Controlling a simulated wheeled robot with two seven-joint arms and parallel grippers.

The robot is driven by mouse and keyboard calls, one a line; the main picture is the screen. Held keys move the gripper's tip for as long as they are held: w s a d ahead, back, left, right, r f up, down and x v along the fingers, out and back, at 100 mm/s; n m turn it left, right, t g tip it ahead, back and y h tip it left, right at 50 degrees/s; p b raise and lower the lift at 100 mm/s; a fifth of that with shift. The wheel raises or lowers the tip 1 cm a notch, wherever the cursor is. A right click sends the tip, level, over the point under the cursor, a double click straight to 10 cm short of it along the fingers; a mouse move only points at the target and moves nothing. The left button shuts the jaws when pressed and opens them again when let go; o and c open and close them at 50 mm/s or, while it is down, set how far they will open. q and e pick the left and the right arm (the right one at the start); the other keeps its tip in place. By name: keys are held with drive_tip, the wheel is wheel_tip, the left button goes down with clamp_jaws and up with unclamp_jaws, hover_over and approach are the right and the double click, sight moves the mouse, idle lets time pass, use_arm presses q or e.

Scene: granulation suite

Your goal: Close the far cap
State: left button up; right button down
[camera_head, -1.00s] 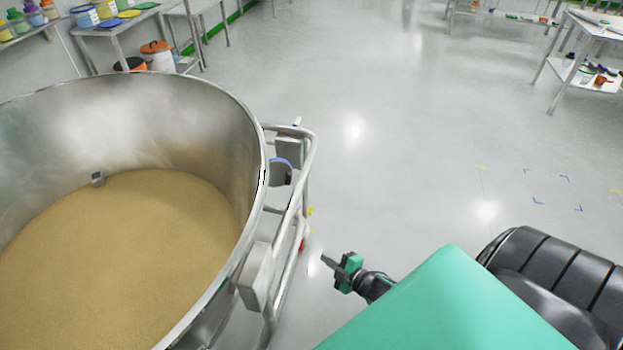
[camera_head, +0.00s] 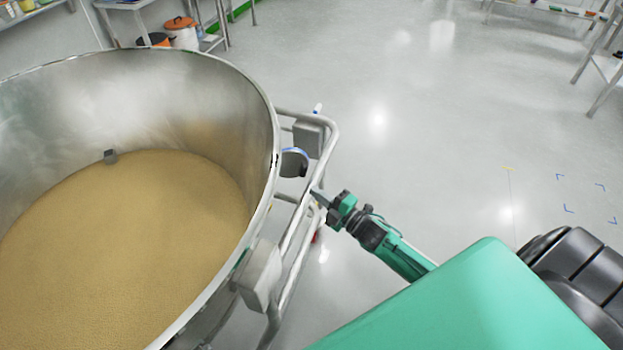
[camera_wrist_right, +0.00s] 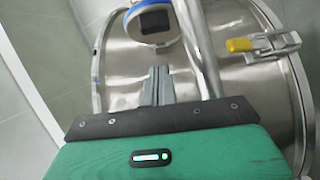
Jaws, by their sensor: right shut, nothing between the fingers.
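The cap (camera_head: 294,161), a dark round piece with a blue rim, sits on the outer side of the steel bowl, between the wall and the rail. In the right wrist view a blue-and-white rimmed round piece with a dark window (camera_wrist_right: 154,22) shows at the top, ahead of the fingers; it looks like the same cap. I cannot tell how far it stands open. My right gripper (camera_head: 317,196) is shut and empty, beside the rail, just below and right of the cap. Its fingertips (camera_wrist_right: 159,72) appear apart from the cap. My left gripper is out of view.
The large steel bowl (camera_head: 262,112) holds tan powder (camera_head: 130,240). A tubular rail (camera_head: 325,160) with grey boxes runs along its right side, close to my right gripper. A yellow-handled latch (camera_wrist_right: 240,45) shows in the wrist view.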

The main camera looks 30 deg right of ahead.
approach(292, 164)
drive_tip(key=shift+w+a+f, duration=0.2)
drive_tip(key=shift+w+a, duration=0.35)
drive_tip(key=shift+a, duration=0.15)
drive_tip(key=shift+w+d, duration=0.2)
drive_tip(key=shift+w, duration=0.25)
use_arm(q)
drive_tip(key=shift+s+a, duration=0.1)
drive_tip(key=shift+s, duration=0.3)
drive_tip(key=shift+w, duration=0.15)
